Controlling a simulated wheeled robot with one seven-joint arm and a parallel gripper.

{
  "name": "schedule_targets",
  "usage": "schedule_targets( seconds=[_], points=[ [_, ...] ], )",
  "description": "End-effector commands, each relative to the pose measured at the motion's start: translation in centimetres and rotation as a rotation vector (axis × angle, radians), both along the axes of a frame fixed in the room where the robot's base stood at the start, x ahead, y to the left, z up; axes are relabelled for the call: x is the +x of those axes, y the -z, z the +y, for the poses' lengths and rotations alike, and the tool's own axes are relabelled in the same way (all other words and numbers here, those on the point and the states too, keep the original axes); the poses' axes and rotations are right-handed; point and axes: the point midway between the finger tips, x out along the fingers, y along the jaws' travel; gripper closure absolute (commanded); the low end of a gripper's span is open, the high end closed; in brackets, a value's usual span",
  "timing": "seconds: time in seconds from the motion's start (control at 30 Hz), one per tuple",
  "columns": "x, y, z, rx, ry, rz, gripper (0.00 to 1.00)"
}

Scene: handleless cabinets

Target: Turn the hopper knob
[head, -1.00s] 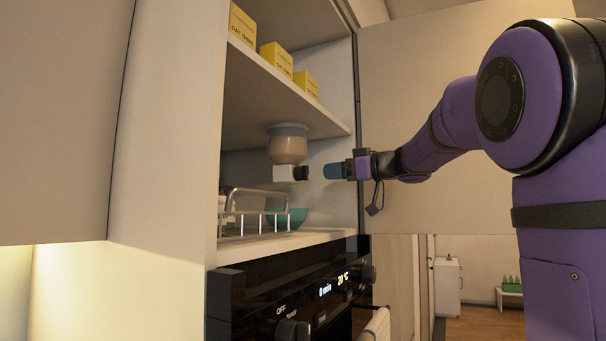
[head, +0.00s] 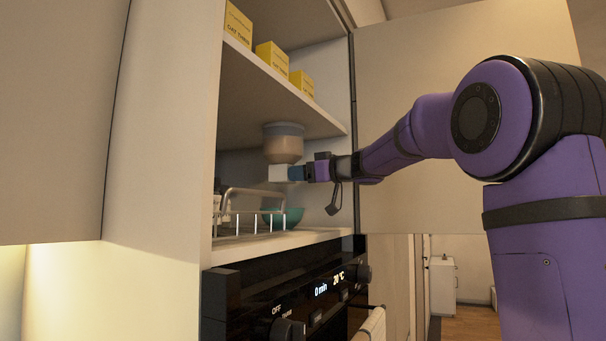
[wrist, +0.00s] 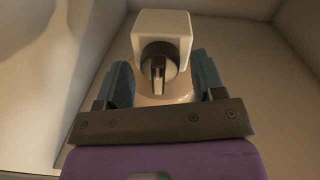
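The hopper (head: 284,145) hangs under the upper shelf in the open cabinet, with a white block-shaped outlet (head: 279,173) at its lower end. The hopper knob (wrist: 158,66) is a dark round piece with a pale bar across it, on the face of the white outlet (wrist: 163,32) in the wrist view. My gripper (wrist: 160,82) has its two blue fingers apart, one on each side of the knob, with gaps visible between fingers and knob. In the head view my gripper (head: 297,173) is right at the outlet and hides the knob.
Several yellow boxes (head: 272,57) stand on the upper shelf. Below the hopper are a teal bowl (head: 283,216) and a metal rack (head: 250,213). The open cabinet door (head: 460,120) is behind my arm. A black oven (head: 300,290) with knobs is underneath.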

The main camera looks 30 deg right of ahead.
Motion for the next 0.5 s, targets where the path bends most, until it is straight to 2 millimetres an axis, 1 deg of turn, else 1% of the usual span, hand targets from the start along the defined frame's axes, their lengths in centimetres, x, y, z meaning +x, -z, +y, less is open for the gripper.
schedule_targets(
  seconds=[0.03,0.07,0.1,0.17,0.2,0.5],
  points=[
    [-0.01,0.00,0.00,0.000,0.000,0.000,0.50],
    [-0.01,0.00,0.00,0.000,0.000,0.000,0.57],
    [-0.01,0.00,0.00,0.000,0.000,0.000,0.66],
    [-0.01,0.00,0.00,0.000,0.000,0.000,0.80],
    [-0.02,0.00,-0.01,0.000,0.000,0.000,0.83],
    [-0.02,-0.02,0.01,0.031,0.000,0.021,0.83]
  ],
)
